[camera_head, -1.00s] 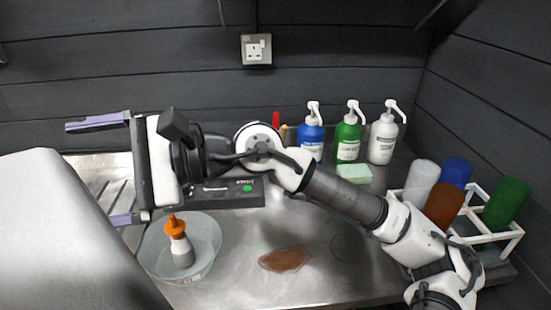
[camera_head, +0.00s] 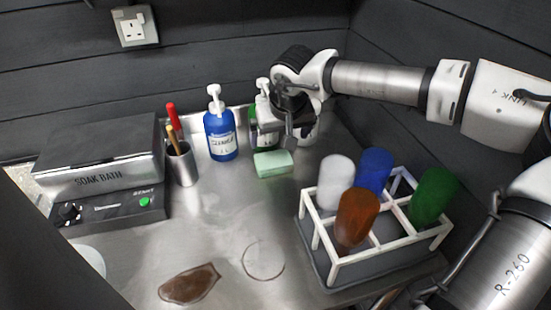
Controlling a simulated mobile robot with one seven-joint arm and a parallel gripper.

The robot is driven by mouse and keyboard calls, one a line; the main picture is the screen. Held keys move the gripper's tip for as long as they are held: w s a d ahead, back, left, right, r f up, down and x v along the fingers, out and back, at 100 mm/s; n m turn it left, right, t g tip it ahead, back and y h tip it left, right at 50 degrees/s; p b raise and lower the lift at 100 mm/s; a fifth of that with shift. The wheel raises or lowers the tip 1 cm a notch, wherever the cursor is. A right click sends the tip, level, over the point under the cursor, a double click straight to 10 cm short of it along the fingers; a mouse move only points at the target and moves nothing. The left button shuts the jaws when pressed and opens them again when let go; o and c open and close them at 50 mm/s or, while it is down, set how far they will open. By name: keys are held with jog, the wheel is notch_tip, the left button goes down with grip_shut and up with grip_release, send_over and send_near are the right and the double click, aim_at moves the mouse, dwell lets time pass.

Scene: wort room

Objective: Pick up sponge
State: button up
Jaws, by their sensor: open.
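The sponge (camera_head: 273,165) is a pale green block lying flat on the steel counter, in front of the pump bottles. My gripper (camera_head: 277,138) is open above and just behind the sponge, pointing down. It looks empty, and the sponge appears to rest free on the counter. The hand partly hides the green and white bottles behind it.
A blue pump bottle (camera_head: 221,132) stands left of the sponge, beside a metal cup (camera_head: 182,166) with brushes. A white rack (camera_head: 334,268) with coloured tumblers is at front right. A soak bath (camera_head: 98,160) stands left. A brown stain (camera_head: 189,285) marks the front counter.

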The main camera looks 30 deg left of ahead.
send_over(273, 157)
jog(key=s+d, duration=0.1)
jog(key=d, duration=0.1)
notch_tip(273, 157, down, 5)
jog(key=shift+s+f+p, duration=0.1)
jog(key=shift+s+p, duration=0.05)
jog(key=shift+p, duration=0.2)
jog(key=p+x, duration=0.2)
jog(key=x, duration=0.3)
jog(key=shift+a+f, duration=0.25)
jog(key=c, duration=0.8)
jog(key=shift+r, duration=0.1)
